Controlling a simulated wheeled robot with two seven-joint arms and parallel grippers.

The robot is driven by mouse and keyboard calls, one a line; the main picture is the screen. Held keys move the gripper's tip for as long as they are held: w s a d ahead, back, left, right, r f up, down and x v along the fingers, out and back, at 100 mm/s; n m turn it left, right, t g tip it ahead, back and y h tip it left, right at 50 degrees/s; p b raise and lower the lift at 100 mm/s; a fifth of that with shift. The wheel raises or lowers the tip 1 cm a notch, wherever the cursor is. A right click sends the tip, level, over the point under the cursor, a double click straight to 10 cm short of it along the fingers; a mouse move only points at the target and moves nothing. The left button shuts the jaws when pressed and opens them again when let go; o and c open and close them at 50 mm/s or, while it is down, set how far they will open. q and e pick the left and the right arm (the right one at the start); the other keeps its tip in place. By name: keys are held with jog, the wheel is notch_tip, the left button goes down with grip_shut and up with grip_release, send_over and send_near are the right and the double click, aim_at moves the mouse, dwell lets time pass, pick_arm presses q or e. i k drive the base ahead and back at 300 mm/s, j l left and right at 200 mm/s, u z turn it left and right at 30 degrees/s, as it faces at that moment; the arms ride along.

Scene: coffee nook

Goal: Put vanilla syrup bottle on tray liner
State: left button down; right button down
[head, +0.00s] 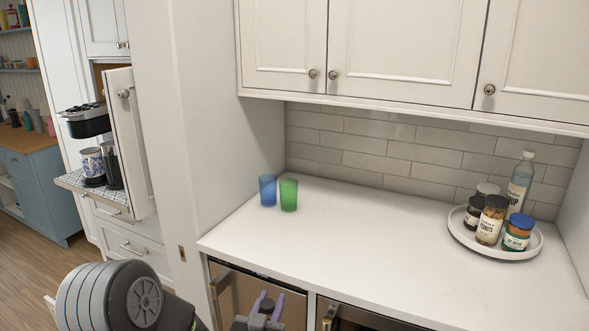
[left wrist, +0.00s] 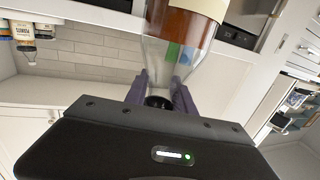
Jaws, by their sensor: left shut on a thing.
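My left gripper (head: 261,306) is low in the head view, in front of the counter's lower cabinets. Its purple fingers are shut on the neck of a clear bottle with amber liquid and a pale label (left wrist: 185,24), likely the vanilla syrup bottle; its label cannot be read. A blue-and-white patterned tray liner (head: 72,181) lies on the pulled-out shelf at left, well apart from the gripper. My right gripper is not in view.
Blue (head: 268,190) and green (head: 288,195) cups and a round tray (head: 467,240) of jars and a bottle are on the counter.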

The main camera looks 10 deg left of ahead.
aim_at(75, 175)
jog(key=j+u, duration=0.15)
jog(key=u, duration=0.3)
jog(key=i+u, duration=0.15)
jog(key=u, duration=0.35)
jog(key=i+j+u, duration=0.15)
jog(key=u, duration=0.3)
jog(key=i+u, duration=0.1)
jog(key=u, duration=0.35)
jog(key=i+u, duration=0.15)
jog(key=i, duration=0.35)
jog(key=i+l+u, duration=0.1)
jog(key=i+u, duration=0.4)
jog(key=i, duration=0.75)
jog(key=i+l+u, duration=0.1)
jog(key=i+u, duration=0.2)
jog(key=i, duration=0.25)
jog(key=i+l+u, duration=0.25)
jog(key=i, duration=0.25)
jog(key=i+u, duration=0.35)
jog(key=u, duration=0.15)
jog(key=i+u, duration=0.35)
jog(key=u, duration=0.15)
jog(key=i+u, duration=0.3)
jog(key=z, duration=0.4)
